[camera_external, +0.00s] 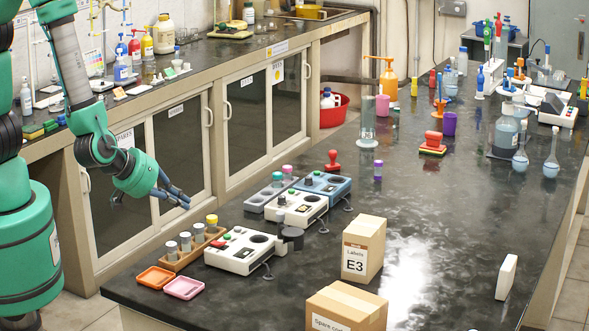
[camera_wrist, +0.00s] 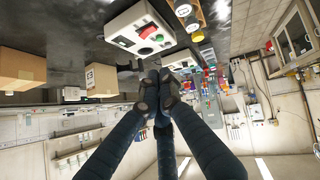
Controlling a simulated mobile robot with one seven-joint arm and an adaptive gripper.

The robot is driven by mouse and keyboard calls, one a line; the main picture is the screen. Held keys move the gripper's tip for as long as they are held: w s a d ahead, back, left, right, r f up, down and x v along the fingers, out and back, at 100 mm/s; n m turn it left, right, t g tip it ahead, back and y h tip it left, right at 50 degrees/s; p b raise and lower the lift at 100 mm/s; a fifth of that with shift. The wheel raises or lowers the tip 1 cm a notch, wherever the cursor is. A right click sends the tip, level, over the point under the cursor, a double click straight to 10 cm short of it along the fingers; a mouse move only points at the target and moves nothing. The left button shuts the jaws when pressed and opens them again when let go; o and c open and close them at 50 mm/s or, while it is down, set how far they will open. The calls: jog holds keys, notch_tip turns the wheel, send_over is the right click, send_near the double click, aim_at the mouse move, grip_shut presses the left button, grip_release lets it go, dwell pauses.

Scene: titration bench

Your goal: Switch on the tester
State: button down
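Two white box-shaped devices stand on the dark bench. The nearer one (camera_external: 240,250) has red and green buttons on top, a dark round well and a cable. The farther one (camera_external: 297,209) has a dark knob and a dark well. Neither shows a readable name, so I cannot tell which is the tester. In the wrist view a white device (camera_wrist: 140,30) with a red and a green button lies above my fingertips in the picture. My gripper (camera_external: 184,200) hangs left of the nearer device, apart from it. Its fingers converge in the wrist view (camera_wrist: 161,88), with nothing seen between them.
A wooden rack of vials (camera_external: 190,246) stands left of the nearer device. An orange tray (camera_external: 155,277) and a pink tray (camera_external: 184,288) lie in front. Cardboard boxes (camera_external: 364,247) stand to the right. A blue-topped device (camera_external: 323,186) and a red stamp (camera_external: 333,160) are farther back.

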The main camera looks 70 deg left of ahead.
jog(key=b, duration=0.3)
send_over(217, 249)
jog(key=s+a, duration=0.2)
notch_tip(217, 249, down, 7)
jog(key=shift+w+r, duration=0.1)
jog(key=shift+w, duration=0.05)
jog(key=shift+w+d+f, duration=0.15)
jog(key=shift+d+f, duration=0.05)
jog(key=shift+f, duration=0.3)
jog(key=shift+w+d+f, duration=0.15)
jog(key=shift+f, duration=0.3)
jog(key=shift+w+d+f+b, duration=0.15)
jog(key=shift+f+b, duration=0.05)
jog(key=shift+f, duration=0.2)
jog(key=shift+w+d+f+b, duration=0.1)
jog(key=shift+f+b, duration=0.1)
jog(key=shift+f, duration=0.2)
jog(key=shift+w+r+p, duration=0.1)
jog(key=shift+p, duration=0.8)
jog(key=p, duration=0.4)
jog(key=shift+w+d+f+m+g+y, duration=0.2)
jog(key=shift+d+m+g+y, duration=0.1)
jog(key=shift+g+y, duration=0.1)
jog(key=p, duration=0.4)
jog(key=shift+w+d+m+g+y+p, duration=0.1)
jog(key=shift+m+g+y+p, duration=0.2)
jog(key=shift+g+p, duration=0.1)
jog(key=shift+f+p, duration=0.1)
jog(key=shift+p, duration=0.5)
